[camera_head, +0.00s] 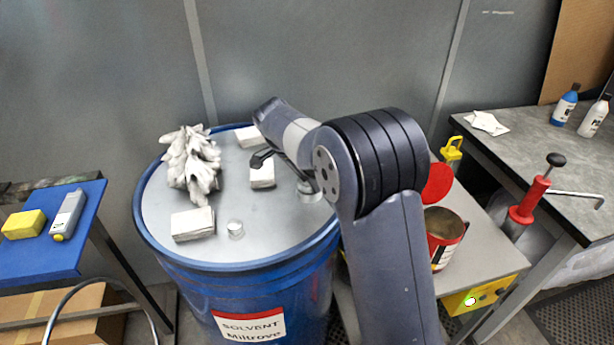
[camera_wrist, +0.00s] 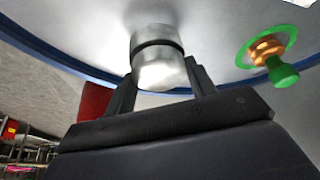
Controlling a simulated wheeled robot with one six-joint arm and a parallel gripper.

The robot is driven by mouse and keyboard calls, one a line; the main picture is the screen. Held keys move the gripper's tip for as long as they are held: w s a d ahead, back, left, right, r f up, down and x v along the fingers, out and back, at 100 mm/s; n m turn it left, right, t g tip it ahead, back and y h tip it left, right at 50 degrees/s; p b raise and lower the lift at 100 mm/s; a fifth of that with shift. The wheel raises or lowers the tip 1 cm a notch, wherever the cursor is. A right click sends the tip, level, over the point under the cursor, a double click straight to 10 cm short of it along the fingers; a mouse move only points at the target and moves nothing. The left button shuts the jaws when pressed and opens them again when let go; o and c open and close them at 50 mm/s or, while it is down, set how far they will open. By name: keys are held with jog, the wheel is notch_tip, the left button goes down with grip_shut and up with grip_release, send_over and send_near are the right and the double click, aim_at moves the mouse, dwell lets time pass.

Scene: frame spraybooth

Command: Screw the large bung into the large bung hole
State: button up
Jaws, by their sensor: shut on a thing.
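A silver, cylindrical large bung (camera_wrist: 158,68) with a dark band around it is between the two dark fingers of my gripper (camera_wrist: 160,82) in the wrist view. The fingers are shut on it. It stands over the grey drum lid (camera_wrist: 90,30) near the blue rim. In the head view, the bung (camera_head: 310,192) shows at the lid's right side, partly covered by my arm. No open large bung hole shows. I cannot tell whether the bung is in the hole or just above it. The lid (camera_head: 255,210) tops a blue solvent drum (camera_head: 190,293).
A green and copper fitting (camera_wrist: 270,55) is right of the bung. An open red can (camera_head: 443,237) stands on the right shelf. A blue table (camera_head: 50,255) is left.

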jog(key=shift+w+r+m+g+p, duration=0.1)
jog(key=shift+m+g+p, duration=0.4)
jog(key=shift+m, duration=0.7)
jog(key=shift+m+g+h, duration=0.3)
jog(key=shift+m, duration=0.6)
jog(key=o, duration=0.8)
